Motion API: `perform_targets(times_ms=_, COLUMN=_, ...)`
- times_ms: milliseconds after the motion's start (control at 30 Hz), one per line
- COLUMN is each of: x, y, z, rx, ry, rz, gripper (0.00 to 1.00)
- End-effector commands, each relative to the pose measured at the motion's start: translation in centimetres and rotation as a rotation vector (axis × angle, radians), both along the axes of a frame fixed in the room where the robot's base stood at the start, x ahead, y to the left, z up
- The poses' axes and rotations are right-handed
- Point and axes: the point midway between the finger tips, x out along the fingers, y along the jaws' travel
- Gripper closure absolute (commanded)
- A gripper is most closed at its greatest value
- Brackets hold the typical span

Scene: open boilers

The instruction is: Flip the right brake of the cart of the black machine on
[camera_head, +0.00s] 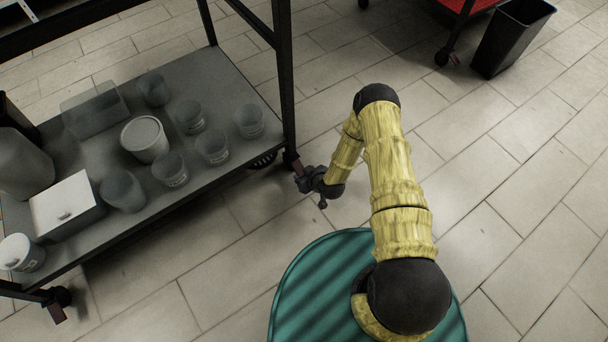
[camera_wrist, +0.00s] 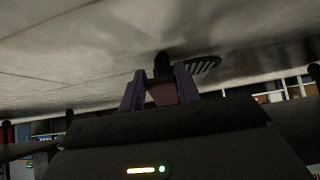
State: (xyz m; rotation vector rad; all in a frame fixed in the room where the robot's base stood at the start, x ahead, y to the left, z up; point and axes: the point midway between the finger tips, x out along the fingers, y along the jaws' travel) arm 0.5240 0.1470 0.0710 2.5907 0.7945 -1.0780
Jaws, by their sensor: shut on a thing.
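The cart's grey lower shelf (camera_head: 225,85) and black posts fill the left of the head view; I cannot make out the black machine itself. The cart's right front corner has a caster with a small reddish-brown brake pedal (camera_head: 290,159). My gripper (camera_head: 302,182) is low by the floor at this corner. In the wrist view, the two purple fingers of my gripper (camera_wrist: 160,92) are shut on the reddish-brown brake pedal (camera_wrist: 163,94), with the dark caster just behind it. The pedal's exact tilt is hard to tell.
The shelf holds several cups, a clear box, a white-lidded box (camera_head: 66,203) and jars. The left front caster (camera_head: 60,296) has a similar reddish pedal. A black bin (camera_head: 510,38) and red cart (camera_head: 466,4) stand at top right. Tiled floor at right is clear.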

Motion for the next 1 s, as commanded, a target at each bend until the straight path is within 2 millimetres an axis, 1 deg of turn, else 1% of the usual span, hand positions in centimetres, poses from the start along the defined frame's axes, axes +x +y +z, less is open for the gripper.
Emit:
perform_targets(times_ms=167, x=0.0, y=-0.2, z=-0.2, rx=-0.003, ry=0.003, rz=-0.001, gripper=0.90)
perform_targets(times_ms=200, x=0.0, y=-0.2, z=-0.2, rx=-0.005, ry=0.003, rz=-0.002, gripper=0.63)
perform_targets(times_ms=300, x=0.0, y=-0.2, z=-0.1, rx=-0.003, ry=0.003, rz=-0.001, gripper=0.45)
perform_targets(times_ms=667, x=-0.2, y=-0.2, z=0.2, rx=-0.002, ry=0.002, rz=-0.001, gripper=0.45)
perform_targets(times_ms=767, x=-0.6, y=-0.5, z=0.9, rx=-0.003, ry=0.003, rz=-0.001, gripper=0.45)
perform_targets(times_ms=867, x=-1.4, y=-1.1, z=2.1, rx=-0.003, ry=0.003, rz=-0.002, gripper=0.45)
perform_targets(times_ms=1000, x=-3.0, y=-2.1, z=4.1, rx=-0.003, ry=0.005, rz=-0.002, gripper=0.45)
